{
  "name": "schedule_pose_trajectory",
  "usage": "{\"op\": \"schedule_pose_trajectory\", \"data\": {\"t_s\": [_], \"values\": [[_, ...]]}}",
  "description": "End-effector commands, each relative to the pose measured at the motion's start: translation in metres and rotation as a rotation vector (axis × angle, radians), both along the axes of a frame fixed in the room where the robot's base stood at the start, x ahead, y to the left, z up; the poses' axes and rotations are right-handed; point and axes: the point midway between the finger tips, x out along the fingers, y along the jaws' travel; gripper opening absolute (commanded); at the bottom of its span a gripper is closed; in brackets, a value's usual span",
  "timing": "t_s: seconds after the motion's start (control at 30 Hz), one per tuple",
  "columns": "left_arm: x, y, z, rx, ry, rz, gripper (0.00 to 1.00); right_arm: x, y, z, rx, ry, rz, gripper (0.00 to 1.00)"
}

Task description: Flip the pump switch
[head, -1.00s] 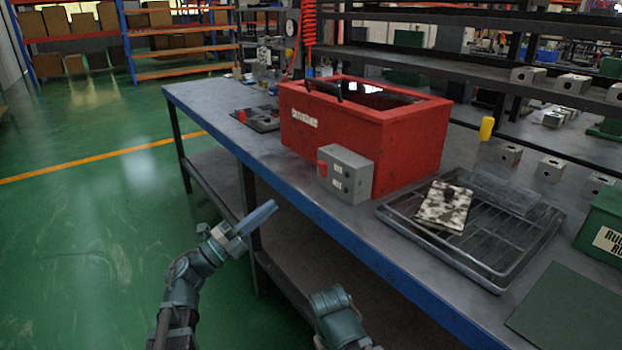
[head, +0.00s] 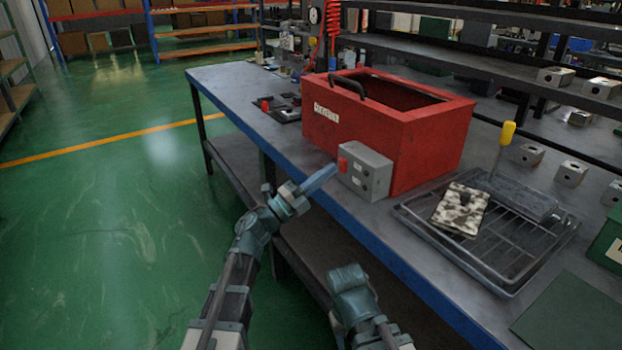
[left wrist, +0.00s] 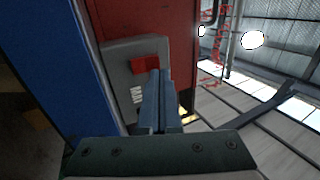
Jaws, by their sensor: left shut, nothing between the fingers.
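The grey control box (head: 368,172) stands on the bench against the front of the red tank (head: 400,140). A red switch (head: 343,165) sits on the box's left part; it also shows in the left wrist view (left wrist: 144,64). My left gripper (head: 332,170) is shut and empty, its blue-grey fingers pointing at the switch. In the left wrist view the fingertips (left wrist: 159,74) overlap the switch's right lower edge; I cannot tell whether they touch it. A teal part of my right arm shows at the bottom of the head view, without visible fingers.
A wire tray (head: 490,250) with a camouflage-patterned item (head: 460,210) lies right of the box. A yellow-handled tool (head: 507,133) stands behind it. The bench's blue front edge (head: 405,272) runs just below the box. The green floor at left is clear.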

Motion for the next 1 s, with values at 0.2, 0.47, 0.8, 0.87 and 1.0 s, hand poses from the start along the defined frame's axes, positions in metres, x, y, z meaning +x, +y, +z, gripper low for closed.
{"op": "schedule_pose_trajectory", "data": {"t_s": [0.2,0.47,0.8,0.87,1.0], "values": [[0.009,-0.012,0.007,0.000,0.000,0.000,0.00,0.000,0.000,0.007,-0.001,0.000,-0.001,0.45],[0.009,-0.013,0.007,0.000,0.000,0.001,0.00,0.000,0.000,0.007,-0.001,0.000,-0.001,0.45],[0.012,-0.017,0.020,0.058,0.042,0.000,0.00,0.000,0.001,0.035,0.002,0.002,-0.002,0.45],[0.012,-0.017,0.011,0.058,0.043,0.000,0.00,0.000,0.001,0.026,0.002,0.002,-0.002,0.45],[0.012,-0.017,0.011,0.057,0.042,0.000,0.00,0.000,0.001,0.025,0.002,0.002,-0.002,0.45]]}}
